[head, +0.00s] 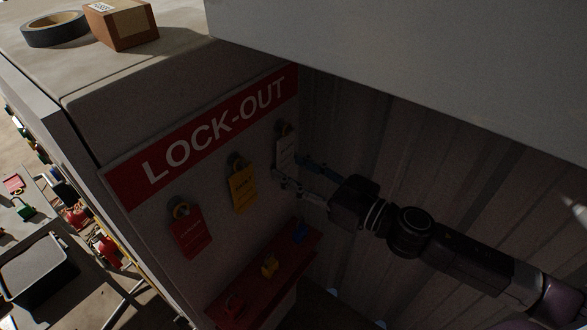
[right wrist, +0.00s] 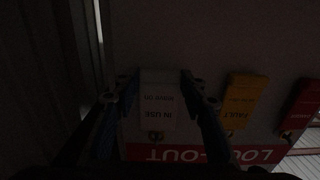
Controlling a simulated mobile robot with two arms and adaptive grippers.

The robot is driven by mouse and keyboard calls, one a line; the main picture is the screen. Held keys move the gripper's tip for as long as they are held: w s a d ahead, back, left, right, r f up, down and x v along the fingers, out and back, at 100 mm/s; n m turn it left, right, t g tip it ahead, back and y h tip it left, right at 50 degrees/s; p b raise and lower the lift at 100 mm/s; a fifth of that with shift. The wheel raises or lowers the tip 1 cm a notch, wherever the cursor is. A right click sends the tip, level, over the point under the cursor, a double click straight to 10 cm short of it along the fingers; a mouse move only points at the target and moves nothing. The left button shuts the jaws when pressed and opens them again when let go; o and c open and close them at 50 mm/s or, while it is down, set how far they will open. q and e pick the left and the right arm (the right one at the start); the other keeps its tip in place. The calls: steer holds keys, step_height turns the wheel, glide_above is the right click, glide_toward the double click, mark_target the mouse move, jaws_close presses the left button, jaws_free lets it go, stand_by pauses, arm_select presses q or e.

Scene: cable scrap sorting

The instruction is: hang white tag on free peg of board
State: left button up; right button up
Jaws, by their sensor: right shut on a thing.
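The white tag (head: 286,154) is at the right end of the row on the lock-out board (head: 200,145), below the peg (head: 284,128) there. My right gripper (head: 287,168) is shut on the white tag, with a finger on each side of it. In the right wrist view the white tag (right wrist: 158,104) sits between the fingertips, its printed text upside down and its hole end toward the red header. Whether its ring is over the peg or just in front of it, I cannot tell. A yellow tag (head: 242,188) and a red tag (head: 191,233) hang on the other pegs. My left gripper is not in view.
A red ledge (head: 262,277) with small padlocks sits below the tags. A ribbed wall (head: 400,150) stands close on the right. A cardboard box (head: 122,24) and a tape roll (head: 54,29) lie on top of the cabinet. A dark tray (head: 33,268) is at lower left.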

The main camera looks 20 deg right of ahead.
steer(key=o, duration=1.2)
steer(key=shift+c, duration=0.2)
steer(key=shift+v, duration=0.9)
steer(key=v, duration=1)
steer(key=shift+s+d, duration=0.1)
steer(key=shift+d, duration=0.05)
